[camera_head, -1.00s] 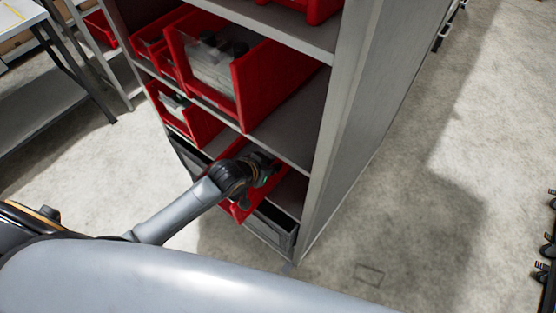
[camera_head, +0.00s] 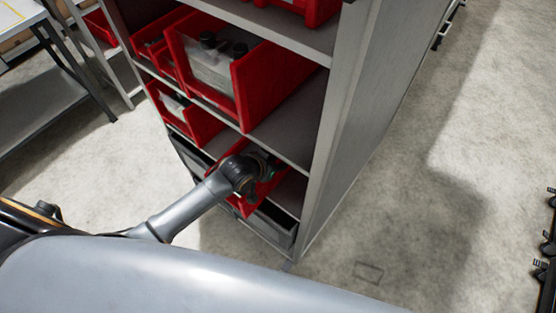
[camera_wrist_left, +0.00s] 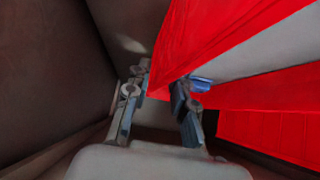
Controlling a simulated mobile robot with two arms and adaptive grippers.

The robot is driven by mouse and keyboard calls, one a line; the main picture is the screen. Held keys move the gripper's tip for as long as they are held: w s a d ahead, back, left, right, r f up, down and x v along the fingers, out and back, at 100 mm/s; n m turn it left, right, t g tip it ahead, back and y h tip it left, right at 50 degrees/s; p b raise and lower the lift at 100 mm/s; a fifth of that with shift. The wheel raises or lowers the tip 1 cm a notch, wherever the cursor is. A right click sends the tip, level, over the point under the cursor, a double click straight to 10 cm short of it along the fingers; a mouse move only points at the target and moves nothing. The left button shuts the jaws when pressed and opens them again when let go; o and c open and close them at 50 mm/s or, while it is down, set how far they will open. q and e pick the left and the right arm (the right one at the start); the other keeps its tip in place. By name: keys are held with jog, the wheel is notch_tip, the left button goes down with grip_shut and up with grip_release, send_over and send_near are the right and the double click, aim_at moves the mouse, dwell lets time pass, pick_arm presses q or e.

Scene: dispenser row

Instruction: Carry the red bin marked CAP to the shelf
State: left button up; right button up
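The red bin (camera_head: 250,207) sits low in the shelf unit, partly inside the compartment and partly hidden by my left arm. No CAP marking is legible. My left gripper (camera_head: 268,166) is at the bin, its fingers mostly hidden in the head view. In the left wrist view my left gripper (camera_wrist_left: 160,92) has one finger on each side of a red bin wall (camera_wrist_left: 215,35), and the wall fills the space between the tips. The shelf unit (camera_head: 338,140) shows its grey side panel and boards. My right gripper is not in view.
A grey bin (camera_head: 276,230) is below. A table (camera_head: 45,108) stands at left.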

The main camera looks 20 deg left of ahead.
pick_arm(q)
jog(key=shift+r, duration=0.1)
jog(key=v, duration=1.2)
jog(key=shift+s+b, duration=0.1)
jog(key=shift+b, duration=0.25)
